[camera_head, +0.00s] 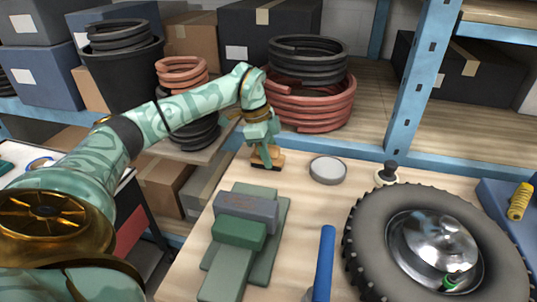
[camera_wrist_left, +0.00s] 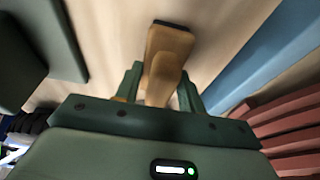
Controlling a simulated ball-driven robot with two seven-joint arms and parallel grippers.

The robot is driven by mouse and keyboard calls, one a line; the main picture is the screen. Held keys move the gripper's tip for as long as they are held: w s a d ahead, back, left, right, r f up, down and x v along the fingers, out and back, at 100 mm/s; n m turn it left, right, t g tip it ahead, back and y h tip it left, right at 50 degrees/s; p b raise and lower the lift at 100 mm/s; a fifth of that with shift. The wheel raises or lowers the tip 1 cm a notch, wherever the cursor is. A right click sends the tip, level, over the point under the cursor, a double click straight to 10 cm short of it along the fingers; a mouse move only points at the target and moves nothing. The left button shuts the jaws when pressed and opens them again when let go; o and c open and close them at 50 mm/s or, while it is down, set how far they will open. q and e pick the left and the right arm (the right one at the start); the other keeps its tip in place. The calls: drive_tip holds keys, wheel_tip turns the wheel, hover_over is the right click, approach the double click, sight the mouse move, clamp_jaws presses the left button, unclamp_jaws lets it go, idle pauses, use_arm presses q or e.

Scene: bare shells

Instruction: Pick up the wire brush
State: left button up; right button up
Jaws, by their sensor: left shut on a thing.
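The wire brush (camera_head: 267,162) has a tan wooden body with a dark underside. In the head view it is at the back left edge of the wooden table top (camera_head: 310,205). My left gripper (camera_head: 264,147) reaches down over it and is shut on it. In the left wrist view the tan brush (camera_wrist_left: 168,52) sticks out between the two green fingers (camera_wrist_left: 160,88). I cannot tell whether the brush touches the table. My right gripper is not in view.
A grey round lid (camera_head: 328,170) lies right of the brush. Grey and green blocks (camera_head: 240,235) are stacked in front. A large tyre (camera_head: 365,240) and a blue bar (camera_head: 323,265) are at the right. Coiled hoses (camera_head: 310,100) sit on the shelf behind.

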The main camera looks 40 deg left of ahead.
sight(271, 146)
use_arm(q)
wheel_tip(271, 146, up, 4)
drive_tip(key=shift+f+p, duration=0.1)
drive_tip(key=shift+p, duration=0.6)
drive_tip(key=s+d+r+p, duration=0.1)
drive_tip(key=s+d+r, duration=0.2)
drive_tip(key=s, duration=0.3)
drive_tip(key=s+d+r+p, duration=0.1)
drive_tip(key=s+d+r, duration=0.3)
drive_tip(key=s+r, duration=0.2)
drive_tip(key=shift+r, duration=0.1)
